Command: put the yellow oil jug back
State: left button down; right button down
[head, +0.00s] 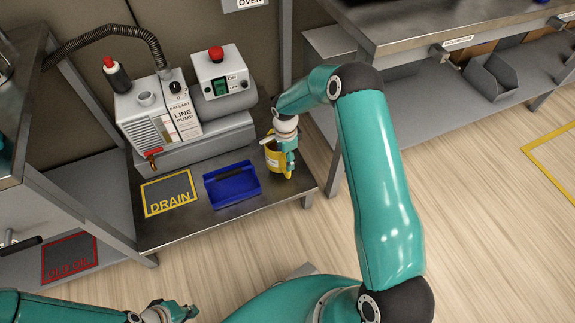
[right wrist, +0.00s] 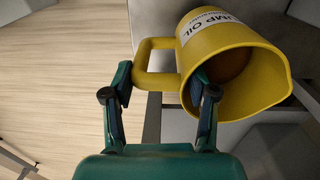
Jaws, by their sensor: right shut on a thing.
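The yellow oil jug (head: 272,160) is at the right end of the low metal bench, right of the blue tray; I cannot tell whether its base touches the bench. In the right wrist view the jug (right wrist: 228,50) has a white "PUMP OIL" label, an open mouth and a brownish inside. My right gripper (head: 291,160) is at the jug's right side in the head view. In the right wrist view my right gripper (right wrist: 165,88) has its fingers on either side of the yellow handle (right wrist: 158,62). My left gripper (head: 181,311) is low at the bottom left, away from the jug; its opening is unclear.
A blue tray (head: 232,196) and a yellow-framed "DRAIN" mark (head: 170,193) lie on the bench (head: 188,225). A red-framed mark (head: 70,260) is at the lower left. Open floor lies to the right.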

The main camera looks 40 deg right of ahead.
jog(key=shift+f+b, duration=0.5)
jog(key=shift+f, duration=1.6)
jog(key=shift+f, duration=0.15)
jog(key=shift+c, duration=1.6)
grip_release()
